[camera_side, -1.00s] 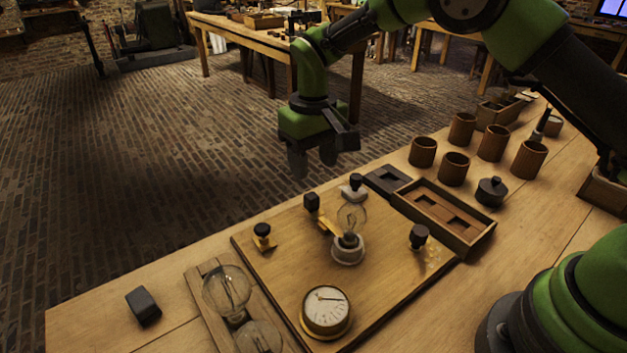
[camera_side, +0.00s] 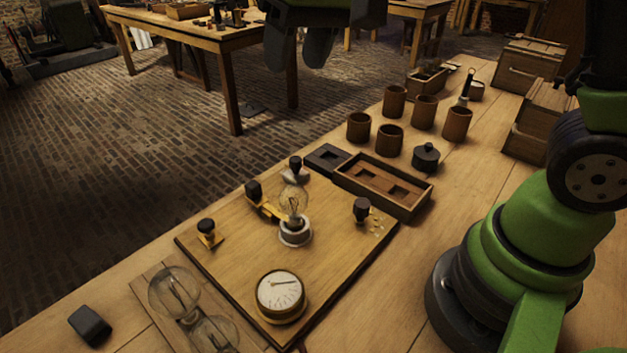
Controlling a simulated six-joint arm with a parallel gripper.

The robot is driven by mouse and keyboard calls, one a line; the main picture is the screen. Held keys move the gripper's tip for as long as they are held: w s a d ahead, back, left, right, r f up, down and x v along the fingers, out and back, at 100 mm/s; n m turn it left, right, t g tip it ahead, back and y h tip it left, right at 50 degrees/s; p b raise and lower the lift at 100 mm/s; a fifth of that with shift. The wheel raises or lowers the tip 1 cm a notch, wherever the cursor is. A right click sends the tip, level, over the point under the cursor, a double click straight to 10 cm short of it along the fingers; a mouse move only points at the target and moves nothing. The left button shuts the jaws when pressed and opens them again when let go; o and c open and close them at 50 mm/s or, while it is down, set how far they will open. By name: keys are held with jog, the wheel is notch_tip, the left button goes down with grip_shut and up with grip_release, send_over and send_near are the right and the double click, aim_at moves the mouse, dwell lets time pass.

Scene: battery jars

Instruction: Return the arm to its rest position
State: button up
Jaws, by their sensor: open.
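My gripper (camera_side: 302,50) shows at the top edge of the side view, cut off by the frame. Its two dark fingers point down and stand apart, with nothing between them. It hangs high above the far edge of the bench, clear of everything on it. My green arm base stands on the bench at the right. The rest of the arm is mostly out of view above.
A wooden board (camera_side: 230,265) carries a bulb in a white socket (camera_side: 295,232), a round dial (camera_side: 280,295) and black knobs. Brown jars (camera_side: 390,140), a wooden tray (camera_side: 415,210) and a black lidded pot (camera_side: 426,157) stand behind. Large bulbs (camera_side: 175,292) lie front left.

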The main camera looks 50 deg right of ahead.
jog(key=s+d+r+m+t, duration=0.1)
jog(key=s+t, duration=0.1)
jog(key=s, duration=0.6)
jog(key=s+d+r+m+t, duration=0.1)
jog(key=s+t, duration=0.1)
jog(key=s, duration=0.7)
jog(key=shift+s+d+r+y, duration=0.2)
jog(key=shift+d+r+y, duration=0.15)
jog(key=shift+d+y, duration=0.05)
jog(key=shift+o, duration=0.6)
jog(key=shift+w, duration=0.1)
dwell(1.0)
